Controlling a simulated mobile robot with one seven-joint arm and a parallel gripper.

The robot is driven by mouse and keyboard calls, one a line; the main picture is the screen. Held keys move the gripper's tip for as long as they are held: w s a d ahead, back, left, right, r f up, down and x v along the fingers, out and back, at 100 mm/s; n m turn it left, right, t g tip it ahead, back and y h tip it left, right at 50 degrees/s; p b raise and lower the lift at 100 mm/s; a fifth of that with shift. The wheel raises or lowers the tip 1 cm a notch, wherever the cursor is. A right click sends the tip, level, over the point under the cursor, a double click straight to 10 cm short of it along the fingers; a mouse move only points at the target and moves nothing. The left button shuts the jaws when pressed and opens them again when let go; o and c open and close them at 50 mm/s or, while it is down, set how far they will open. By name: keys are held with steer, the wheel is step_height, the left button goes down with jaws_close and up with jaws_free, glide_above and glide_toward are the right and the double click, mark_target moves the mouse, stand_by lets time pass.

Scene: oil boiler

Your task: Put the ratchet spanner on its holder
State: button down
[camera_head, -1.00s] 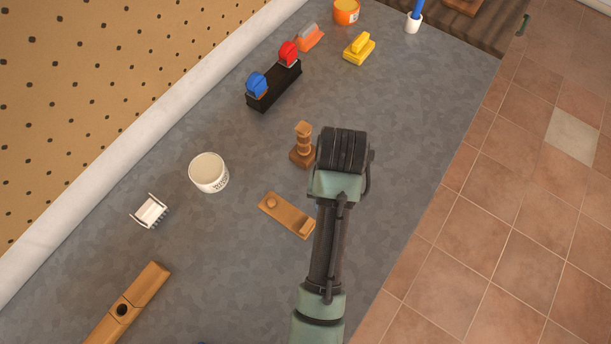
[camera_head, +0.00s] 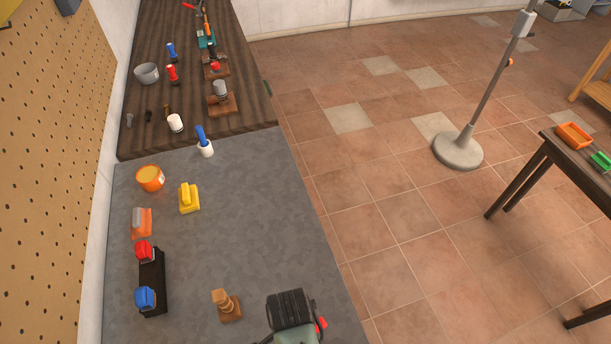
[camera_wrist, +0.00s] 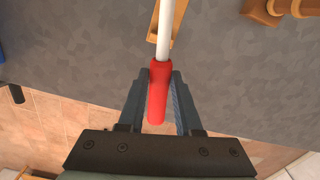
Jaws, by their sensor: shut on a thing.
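My gripper (camera_wrist: 160,98) is shut on the red handle (camera_wrist: 158,92) of a tool with a white shaft (camera_wrist: 166,30), taken to be the ratchet spanner. The shaft runs up out of the wrist view, so its head is hidden. A tan wooden piece (camera_wrist: 179,14), possibly the holder, lies beneath the shaft in the wrist view; whether they touch cannot be told. In the head view my gripper is at the bottom edge, its fingers hidden, with a bit of the red handle (camera_head: 321,323) showing to its right.
A wooden stepped stand (camera_head: 226,305) is left of my gripper. A black rack (camera_head: 152,282) with blue and red items, a yellow block (camera_head: 188,198) and an orange tub (camera_head: 150,178) stand on the grey worktop (camera_head: 250,220). A dark wooden bench (camera_head: 240,125) with tools lies beyond.

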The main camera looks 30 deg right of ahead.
steer(key=m, duration=0.1)
steer(key=s+d+m, duration=0.1)
steer(key=shift+d+r+m+p, duration=0.1)
steer(key=shift+r+m+p, duration=0.2)
steer(key=shift+p, duration=0.1)
steer(key=shift+f, duration=0.1)
steer(key=shift+f+b, duration=1.55)
steer(key=shift+f, duration=0.85)
steer(key=shift+p, duration=0.65)
steer(key=shift+f, duration=0.25)
steer(key=shift+f+b, duration=1.1)
steer(key=c, duration=0.5)
jaws_free()
